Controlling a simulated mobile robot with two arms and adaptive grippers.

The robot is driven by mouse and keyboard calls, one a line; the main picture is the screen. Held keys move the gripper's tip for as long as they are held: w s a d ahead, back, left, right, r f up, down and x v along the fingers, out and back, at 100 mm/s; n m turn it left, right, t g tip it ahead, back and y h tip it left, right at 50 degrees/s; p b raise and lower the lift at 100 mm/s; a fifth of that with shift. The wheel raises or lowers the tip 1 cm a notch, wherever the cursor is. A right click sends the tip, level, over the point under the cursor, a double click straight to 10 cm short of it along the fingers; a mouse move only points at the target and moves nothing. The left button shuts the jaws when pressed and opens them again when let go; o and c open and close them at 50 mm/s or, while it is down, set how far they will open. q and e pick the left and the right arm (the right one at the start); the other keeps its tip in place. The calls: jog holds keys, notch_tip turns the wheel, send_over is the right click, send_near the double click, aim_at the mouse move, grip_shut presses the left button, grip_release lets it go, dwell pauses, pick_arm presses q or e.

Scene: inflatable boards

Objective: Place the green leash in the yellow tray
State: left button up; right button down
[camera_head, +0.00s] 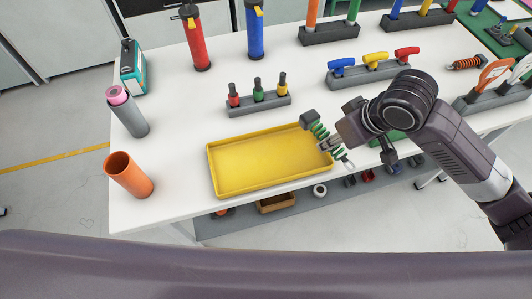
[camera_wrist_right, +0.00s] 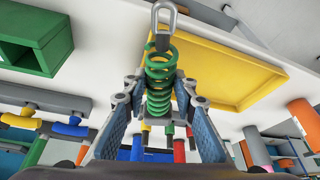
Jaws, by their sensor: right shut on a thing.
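The green leash (camera_wrist_right: 160,72) is a coiled green cord with a metal clip at one end. My right gripper (camera_wrist_right: 160,100) is shut on it, with a finger on each side of the coil. In the head view the green leash (camera_head: 319,131) hangs at the right gripper (camera_head: 327,142), at the right end of the yellow tray (camera_head: 225,182). The yellow tray is shallow, rectangular and empty on the white table, and it also shows in the right wrist view (camera_wrist_right: 250,100). Whether the leash touches the tray is unclear. My left gripper is not in view.
A grey rack (camera_head: 262,106) with red, green and yellow handled items stands behind the tray. An orange cup (camera_head: 130,177) and a grey cylinder (camera_head: 129,117) stand left. Red (camera_head: 196,42) and blue (camera_head: 256,35) pumps stand behind.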

jog(key=w+a+r+n+g+y, duration=0.1)
jog(key=w+a+r+n, duration=0.2)
jog(key=a+r+n, duration=0.15)
notch_tip(320, 180, up, 7)
jog(key=n+g, duration=0.2)
jog(key=n, duration=0.4)
send_over(288, 155)
jog(key=d, duration=0.1)
jog(key=shift+y, duration=0.4)
jog(key=f, duration=0.7)
jog(key=f+p, duration=0.1)
jog(key=f, duration=0.6)
jog(key=shift+s+d+f+p, duration=0.15)
jog(key=shift+d+f+p, duration=0.05)
jog(key=shift+f+p, duration=0.15)
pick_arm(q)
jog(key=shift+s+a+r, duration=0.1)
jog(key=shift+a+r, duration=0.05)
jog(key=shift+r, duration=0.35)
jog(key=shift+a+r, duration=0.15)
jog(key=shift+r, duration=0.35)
pick_arm(e)
jog(key=shift+f, duration=2.55)
jog(key=c, duration=1.6)
grip_release()
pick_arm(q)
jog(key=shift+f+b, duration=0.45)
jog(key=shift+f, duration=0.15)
pick_arm(e)
jog(key=v, duration=1.2)
